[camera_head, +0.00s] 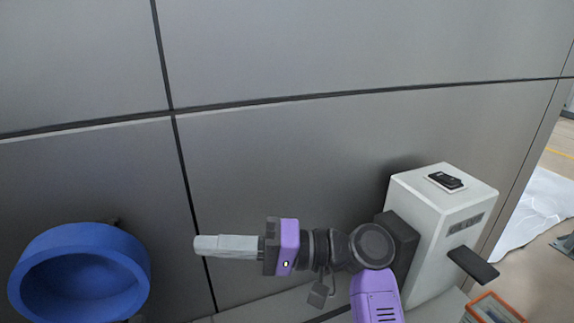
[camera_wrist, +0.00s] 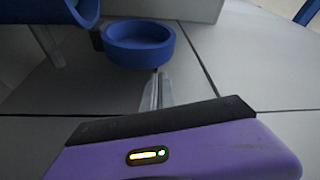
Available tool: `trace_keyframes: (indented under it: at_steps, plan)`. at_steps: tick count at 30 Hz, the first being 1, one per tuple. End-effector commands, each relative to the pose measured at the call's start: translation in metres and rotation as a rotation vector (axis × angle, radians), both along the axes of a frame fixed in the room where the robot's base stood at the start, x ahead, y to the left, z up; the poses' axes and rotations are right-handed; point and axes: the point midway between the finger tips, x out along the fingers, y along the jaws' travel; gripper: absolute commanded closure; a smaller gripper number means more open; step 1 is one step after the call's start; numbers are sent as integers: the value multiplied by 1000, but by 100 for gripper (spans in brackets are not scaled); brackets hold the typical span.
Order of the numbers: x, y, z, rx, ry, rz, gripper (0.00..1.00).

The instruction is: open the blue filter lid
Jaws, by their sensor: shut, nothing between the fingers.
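A round blue part with a raised rim and a hollow middle (camera_head: 42,252) sits at the lower left of the head view, in front of the grey wall. In the wrist view a shallow round blue piece (camera_wrist: 138,52) shows just beyond my fingertips, and a larger blue piece (camera_wrist: 78,12) shows at the top left, cut by the edge. I cannot tell for certain which is the lid. My gripper (camera_head: 197,245) points left towards the blue part, with a gap between them in the head view. Its fingers (camera_wrist: 160,75) are together and hold nothing.
A large grey panelled wall (camera_head: 300,50) stands behind. A white box-shaped machine (camera_head: 420,240) with a dark shelf-like plate (camera_head: 473,264) and a small black item (camera_head: 445,181) on top stands at the right. An orange-rimmed container (camera_head: 493,308) is at the lower right.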

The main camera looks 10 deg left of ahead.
Motion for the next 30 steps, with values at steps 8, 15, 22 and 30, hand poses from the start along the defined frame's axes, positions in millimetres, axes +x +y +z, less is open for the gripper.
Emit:
trace_keyframes:
  at_steps: [8, 15, 22, 30]
  plan:
    - [57, 4, 11, -1, -81, -285, 100]
    - [102, -37, -42, -89, -186, -673, 100]
    - [104, -119, -114, -226, -317, -1026, 100]
    - [49, -226, -171, -416, -525, -1344, 100]
